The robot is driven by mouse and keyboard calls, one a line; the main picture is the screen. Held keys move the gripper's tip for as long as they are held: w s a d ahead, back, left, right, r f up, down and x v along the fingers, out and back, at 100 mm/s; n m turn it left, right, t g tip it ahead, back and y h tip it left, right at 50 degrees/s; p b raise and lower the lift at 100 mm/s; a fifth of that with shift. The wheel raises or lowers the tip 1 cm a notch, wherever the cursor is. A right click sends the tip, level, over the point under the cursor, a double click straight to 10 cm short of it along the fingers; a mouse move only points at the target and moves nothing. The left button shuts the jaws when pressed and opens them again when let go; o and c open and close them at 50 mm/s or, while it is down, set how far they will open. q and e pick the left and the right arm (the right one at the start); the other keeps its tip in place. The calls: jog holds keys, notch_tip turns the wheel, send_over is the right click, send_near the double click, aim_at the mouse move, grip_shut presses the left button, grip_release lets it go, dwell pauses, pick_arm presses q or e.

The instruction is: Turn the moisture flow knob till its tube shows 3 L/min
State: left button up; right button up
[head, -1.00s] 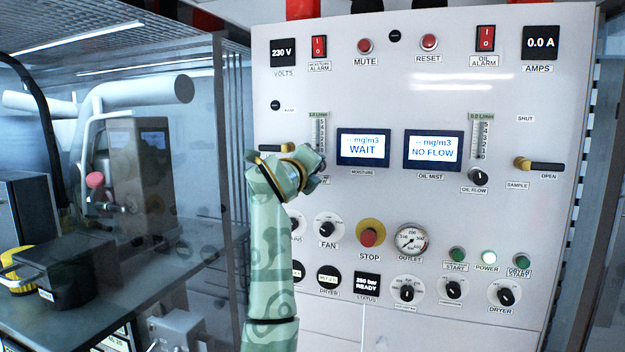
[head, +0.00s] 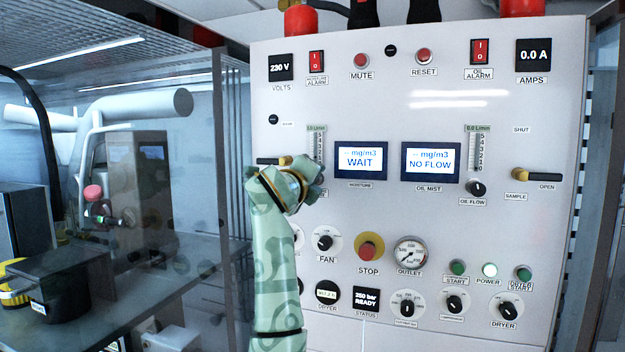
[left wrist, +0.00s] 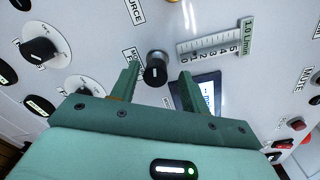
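The moisture flow knob, a small dark round knob (left wrist: 155,70), sits on the white panel in the left wrist view. In the head view it is hidden behind my left gripper (head: 316,182). My left gripper (left wrist: 158,74) is open, with one finger on each side of the knob and visible gaps between. The moisture tube (left wrist: 210,48), a scale marked 0 to 5, is beside the knob; its green readout (left wrist: 246,36) shows 1.0 L/min. In the head view the tube (head: 318,146) stands above my gripper. My right gripper is not in view.
The oil flow knob (head: 475,188) and its tube (head: 474,152) are on the panel's right. A yellow-and-black handle (head: 272,160) is just left of my gripper. The MOISTURE screen (head: 360,160) reads WAIT. The red STOP button (head: 369,251) is below.

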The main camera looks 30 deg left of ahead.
pick_arm(q)
jog(key=shift+a, duration=0.15)
jog(key=b+v, duration=0.1)
jog(key=v, duration=1.5)
jog(key=shift+s+d+b, duration=0.3)
jog(key=shift+d+b, duration=0.05)
